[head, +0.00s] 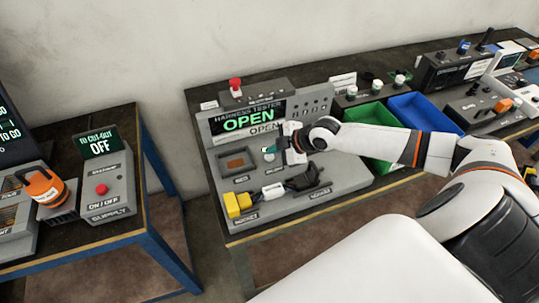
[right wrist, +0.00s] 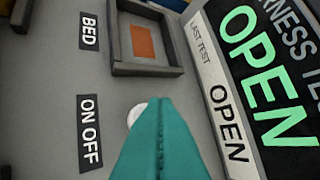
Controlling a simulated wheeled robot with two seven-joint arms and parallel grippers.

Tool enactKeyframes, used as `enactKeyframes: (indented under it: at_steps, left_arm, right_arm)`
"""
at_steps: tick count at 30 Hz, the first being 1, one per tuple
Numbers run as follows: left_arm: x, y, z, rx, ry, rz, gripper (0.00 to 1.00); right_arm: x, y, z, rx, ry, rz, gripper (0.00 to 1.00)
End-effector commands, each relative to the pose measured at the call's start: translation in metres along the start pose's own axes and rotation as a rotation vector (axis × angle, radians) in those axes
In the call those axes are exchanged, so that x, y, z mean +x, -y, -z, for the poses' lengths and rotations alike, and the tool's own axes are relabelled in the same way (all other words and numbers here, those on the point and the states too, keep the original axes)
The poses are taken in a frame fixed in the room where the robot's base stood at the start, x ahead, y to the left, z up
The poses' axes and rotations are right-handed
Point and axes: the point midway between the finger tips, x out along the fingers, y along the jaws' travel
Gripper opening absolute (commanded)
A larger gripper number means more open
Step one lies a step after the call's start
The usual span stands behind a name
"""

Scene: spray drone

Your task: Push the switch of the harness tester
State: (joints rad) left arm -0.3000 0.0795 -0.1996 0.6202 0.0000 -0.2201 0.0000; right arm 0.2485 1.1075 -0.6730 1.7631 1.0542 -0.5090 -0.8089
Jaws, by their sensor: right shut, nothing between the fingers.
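The harness tester (head: 232,150) is a grey console on the right-hand bench, with a display reading OPEN in green. Its switch is a round white button (right wrist: 135,112) beside the ON OFF label (right wrist: 89,132), and the teal fingers partly cover it in the right wrist view. My right gripper (head: 272,150) is shut and empty, its teal fingertips pointing at the panel around the button. In the right wrist view the closed fingers (right wrist: 158,105) overlap the button's edge; I cannot tell if they touch it. My left gripper is not in view.
A BED recess (right wrist: 148,45) with an orange patch lies beside the button. Yellow connectors (head: 238,203) and a dark cable sit at the tester's front. Green (head: 362,118) and blue (head: 425,108) bins stand to the right. A supply box (head: 108,192) stands on the left bench.

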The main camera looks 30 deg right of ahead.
Motion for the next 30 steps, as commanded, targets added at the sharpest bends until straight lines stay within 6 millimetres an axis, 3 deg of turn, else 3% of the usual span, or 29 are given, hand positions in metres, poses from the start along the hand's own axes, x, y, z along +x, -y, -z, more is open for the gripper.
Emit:
enactKeyframes:
  at_steps: [30]
  left_arm:
    - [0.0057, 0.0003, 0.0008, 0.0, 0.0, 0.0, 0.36]
  right_arm:
    - [0.0071, -0.0052, 0.005, 0.0, 0.0, 0.0, 0.0]
